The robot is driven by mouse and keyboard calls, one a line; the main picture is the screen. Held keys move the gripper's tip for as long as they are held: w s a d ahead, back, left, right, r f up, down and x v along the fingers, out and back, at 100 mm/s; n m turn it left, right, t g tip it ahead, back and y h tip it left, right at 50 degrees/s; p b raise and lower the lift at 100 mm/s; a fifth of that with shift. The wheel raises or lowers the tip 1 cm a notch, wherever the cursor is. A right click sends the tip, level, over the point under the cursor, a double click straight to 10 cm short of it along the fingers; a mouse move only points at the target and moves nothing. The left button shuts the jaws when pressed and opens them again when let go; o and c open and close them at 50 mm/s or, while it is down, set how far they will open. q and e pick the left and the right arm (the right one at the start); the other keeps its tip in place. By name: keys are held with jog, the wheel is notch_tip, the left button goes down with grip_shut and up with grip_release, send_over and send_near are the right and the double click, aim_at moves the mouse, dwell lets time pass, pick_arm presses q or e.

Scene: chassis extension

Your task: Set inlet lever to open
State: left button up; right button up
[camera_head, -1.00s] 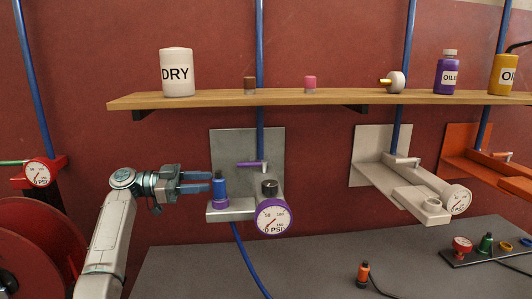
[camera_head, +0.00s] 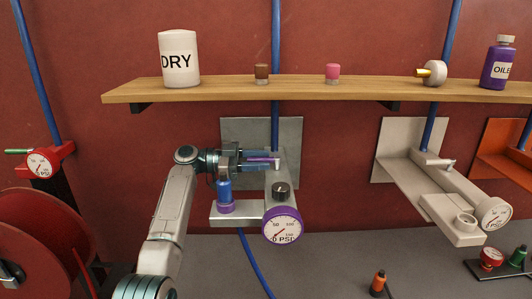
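The inlet lever (camera_head: 262,159) is a small purple handle on the grey metal chassis, below the blue pipe (camera_head: 275,60). It points left, roughly level. My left gripper (camera_head: 268,161) reaches in from the left, its two blue fingers at the lever, one above and one below it. The fingers look apart; whether they touch the lever I cannot tell. The purple-rimmed gauge (camera_head: 282,225) reads near 0 PSI. A blue bottle-shaped part with a purple base (camera_head: 225,194) stands on the chassis just below the gripper. My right gripper is not in view.
A wooden shelf (camera_head: 330,88) runs above, holding a white DRY canister (camera_head: 179,60), small caps and an OILE bottle (camera_head: 498,62). A beige chassis (camera_head: 445,205) is to the right. A red reel (camera_head: 45,240) stands at left. The grey table below is mostly clear.

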pick_arm(q)
jog(key=shift+d, duration=0.95)
jog(key=shift+s, duration=0.1)
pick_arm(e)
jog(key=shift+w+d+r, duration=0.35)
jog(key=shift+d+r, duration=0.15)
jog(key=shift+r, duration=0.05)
pick_arm(q)
jog(key=shift+c, duration=0.3)
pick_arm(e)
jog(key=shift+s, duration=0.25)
